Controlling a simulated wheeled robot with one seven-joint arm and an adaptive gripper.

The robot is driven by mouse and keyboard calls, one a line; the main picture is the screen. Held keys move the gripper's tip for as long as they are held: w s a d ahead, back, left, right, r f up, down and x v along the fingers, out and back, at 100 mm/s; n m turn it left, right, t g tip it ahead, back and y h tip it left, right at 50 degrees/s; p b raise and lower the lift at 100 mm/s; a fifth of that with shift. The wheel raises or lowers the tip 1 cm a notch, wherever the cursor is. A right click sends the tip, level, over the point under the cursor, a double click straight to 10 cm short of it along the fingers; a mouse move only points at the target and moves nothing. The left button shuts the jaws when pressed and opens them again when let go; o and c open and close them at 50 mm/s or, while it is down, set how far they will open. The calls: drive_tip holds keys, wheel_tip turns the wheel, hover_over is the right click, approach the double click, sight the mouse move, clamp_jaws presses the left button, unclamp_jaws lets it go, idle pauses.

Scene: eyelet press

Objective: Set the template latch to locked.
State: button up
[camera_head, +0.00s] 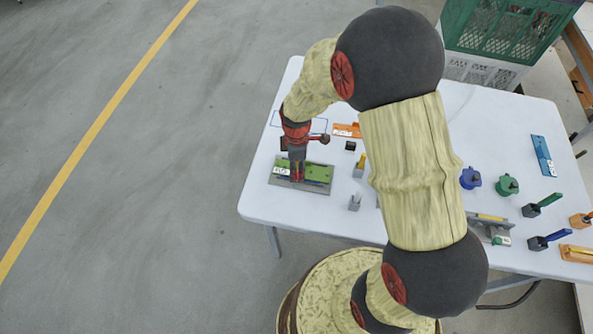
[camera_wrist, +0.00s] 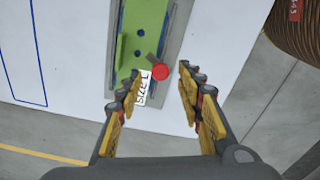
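The template fixture is a green strip (camera_wrist: 152,28) with dark holes on a grey base (camera_wrist: 117,45), with a "SIZE 1" label (camera_wrist: 143,88) at its near end. In the head view the green strip (camera_head: 318,172) lies at the table's left end. The latch shows as a red round knob (camera_wrist: 160,72) with a short dark lever (camera_wrist: 152,59) pointing up-left, beside the label. I cannot tell from its marking which setting it is at. My gripper (camera_wrist: 161,77) is open and empty, its fingers on either side of the knob in the picture, with no clear contact. It hides part of the fixture in the head view (camera_head: 297,177).
An orange labelled plate (camera_head: 346,130) and a small black block (camera_head: 350,145) lie behind the fixture. Grey holders (camera_head: 355,202) stand to its right. Blue (camera_head: 470,178) and green (camera_head: 507,185) pots and tool holders stand farther right. The table's left edge is close.

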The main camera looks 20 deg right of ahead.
sight(297, 174)
wheel_tip(297, 174, up, 10)
idle(0.3)
drive_tip(key=shift+f, duration=0.15)
idle(0.3)
drive_tip(key=s+d+r+m+t, duration=0.2)
drive_tip(key=s+r+m+t, duration=0.3)
drive_tip(key=s+r+m, duration=1)
drive_tip(key=s+r, duration=0.3)
drive_tip(key=r, duration=0.4)
drive_tip(key=shift+s+d+t+b, duration=0.3)
drive_tip(key=shift+d+b, duration=0.05)
drive_tip(key=shift+b, duration=0.05)
idle(1.6)
